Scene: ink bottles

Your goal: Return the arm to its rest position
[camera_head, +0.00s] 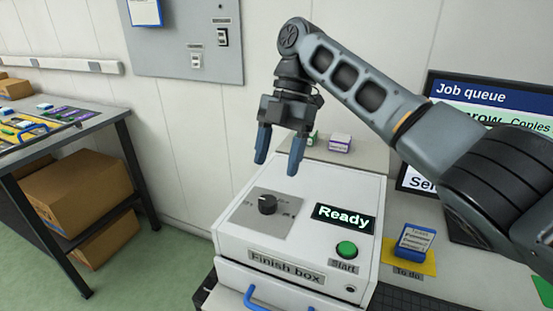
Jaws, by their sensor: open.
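My gripper (280,150) hangs at the end of my arm, fingers pointing down. Its two blue-grey fingers are apart with nothing between them. It is above the back of the white Finish box (225,232), clear of its dial. My arm reaches in from the right edge, bent at a high elbow.
The Finish box has a black dial (267,204), a lit "Ready" display (343,218), a green Start button (346,249) and a blue drawer handle (250,300). A blue-and-white item (416,238) stands on the yellow To do mat (428,268). A Job queue screen (480,96) stands behind my arm.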

